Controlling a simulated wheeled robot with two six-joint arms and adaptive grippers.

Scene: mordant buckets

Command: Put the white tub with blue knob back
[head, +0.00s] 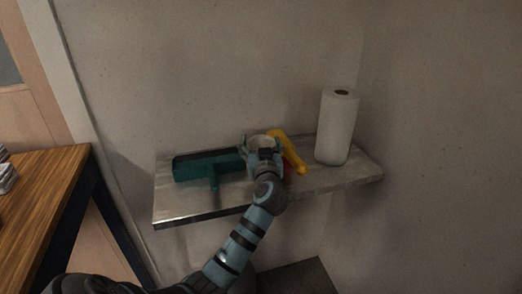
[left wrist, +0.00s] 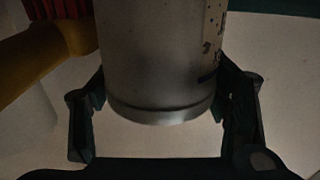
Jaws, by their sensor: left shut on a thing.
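No blue knob shows in either view. I cannot tell whether the tub's base touches the shelf. My right gripper is not in view.
The metal shelf (head: 190,207) also holds a teal wide-headed tool (head: 205,166) left of the tub, a yellow-handled brush (head: 292,155) with red bristles close on its right, and a paper towel roll (head: 338,127). A wooden table (head: 40,200) stands at left. The shelf's front left is clear.

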